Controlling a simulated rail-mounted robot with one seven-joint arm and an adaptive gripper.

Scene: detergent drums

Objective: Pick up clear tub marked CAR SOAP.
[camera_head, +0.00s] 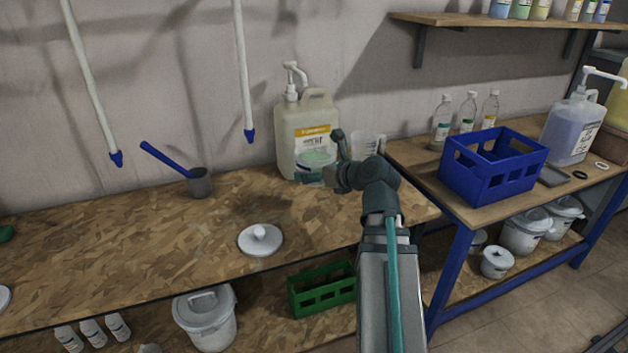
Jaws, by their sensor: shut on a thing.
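My gripper (332,167) is at the back right of the chipboard bench, in front of the big pump jug. It is shut on a small clear tub (313,170) with a greenish tint, just left of its fingers. The tub overlaps the lower part of the jug in the picture. Its marking is too small to read, and my gripper hides part of it. I cannot tell whether the tub touches the bench.
The pump jug (301,122) stands close behind. A clear measuring cup (364,146) is just right of my gripper. A white lid (260,240) and a grey cup with blue handle (199,183) are on the bench. A blue crate (493,177) stands on the right table.

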